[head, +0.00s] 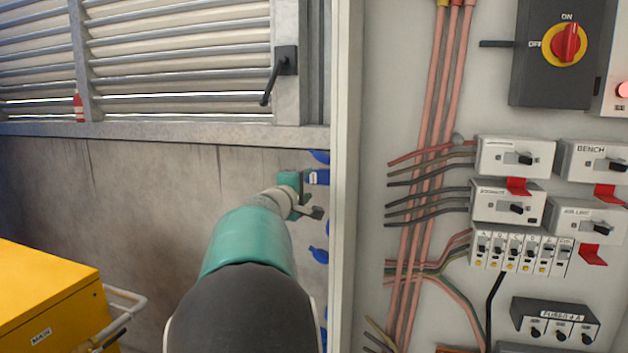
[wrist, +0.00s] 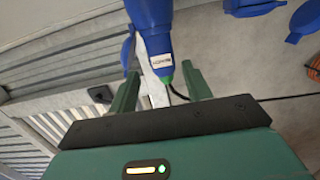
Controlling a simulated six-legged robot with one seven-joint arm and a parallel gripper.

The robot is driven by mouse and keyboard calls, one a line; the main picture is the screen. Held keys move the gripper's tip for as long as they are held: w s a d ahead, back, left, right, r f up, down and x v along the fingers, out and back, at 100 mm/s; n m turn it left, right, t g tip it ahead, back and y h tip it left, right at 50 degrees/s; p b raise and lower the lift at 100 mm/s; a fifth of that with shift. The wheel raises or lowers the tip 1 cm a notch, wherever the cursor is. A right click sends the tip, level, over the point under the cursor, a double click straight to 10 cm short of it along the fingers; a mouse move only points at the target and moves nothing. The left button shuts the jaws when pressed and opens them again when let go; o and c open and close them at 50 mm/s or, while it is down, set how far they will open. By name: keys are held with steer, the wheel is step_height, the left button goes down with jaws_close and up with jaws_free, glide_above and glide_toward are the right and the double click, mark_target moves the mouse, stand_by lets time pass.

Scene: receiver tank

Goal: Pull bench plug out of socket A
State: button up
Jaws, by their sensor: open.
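The bench plug (wrist: 152,38) is a blue body with a small white label and a green end, with a dark cable trailing from it. Its top runs off the wrist view, so its fit in the socket is hidden there. In the head view a blue plug body (head: 319,177) juts from the cabinet's left side, close to my gripper (head: 303,193). In the wrist view my gripper (wrist: 162,88) is open. Its two green fingers stand on either side of the plug's green lower end, with visible gaps. Socket A's marking is not visible.
More blue sockets run down the cabinet side (head: 320,255) and show at the wrist view's upper right (wrist: 250,8). The cabinet's edge (head: 344,120) stands just right of my gripper. A yellow cart (head: 45,300) is at lower left. Switches and cables fill the panel (head: 410,50).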

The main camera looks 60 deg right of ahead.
mark_target(309, 177)
steer(key=d, duration=1)
steer(key=shift+w, duration=0.35)
steer(key=c, duration=0.9)
steer(key=shift+w, duration=0.25)
steer(key=shift+w+a, duration=0.15)
steer(key=shift+w, duration=0.55)
steer(key=shift+w, duration=0.1)
steer(key=shift+w, duration=0.5)
